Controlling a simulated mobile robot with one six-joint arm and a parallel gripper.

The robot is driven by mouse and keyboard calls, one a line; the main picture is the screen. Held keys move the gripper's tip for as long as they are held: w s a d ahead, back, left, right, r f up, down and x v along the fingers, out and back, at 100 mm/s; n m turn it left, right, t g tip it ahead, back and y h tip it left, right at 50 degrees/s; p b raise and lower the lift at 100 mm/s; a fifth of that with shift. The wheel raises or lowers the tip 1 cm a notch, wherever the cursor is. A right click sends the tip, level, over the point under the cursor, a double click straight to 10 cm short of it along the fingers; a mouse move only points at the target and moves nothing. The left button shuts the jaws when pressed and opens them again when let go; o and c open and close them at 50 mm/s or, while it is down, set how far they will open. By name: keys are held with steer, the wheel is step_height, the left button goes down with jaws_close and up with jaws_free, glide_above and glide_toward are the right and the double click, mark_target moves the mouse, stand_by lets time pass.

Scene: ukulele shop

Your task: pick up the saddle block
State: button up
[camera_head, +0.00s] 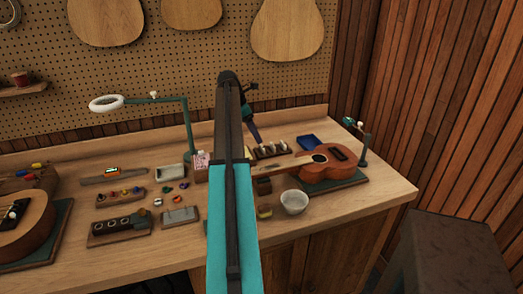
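I cannot tell for certain which piece is the saddle block. A small wooden block with a pale upright strip (180,216) stands on the bench left of my arm. A small brown block (263,186) sits just right of my arm, partly hidden by it. My teal and black arm rises through the middle of the view. A dark part of it shows near the pegboard, but I cannot make out gripper fingers. My gripper seems hidden behind the arm.
The wooden bench (330,221) holds a ukulele (318,172) on a green mat, a white bowl (294,202), a green lamp (188,128) and a block with round inserts (118,229). A dark stool (450,255) stands at right. The bench's front right is clear.

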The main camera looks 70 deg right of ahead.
mark_target(262, 147)
steer(key=shift+x, duration=1.45)
steer(key=shift+f, duration=0.15)
steer(key=shift+p+x, duration=1.05)
steer(key=shift+x, duration=1.4)
steer(key=shift+d, duration=0.15)
steer(key=shift+c, duration=0.5)
steer(key=c, duration=1)
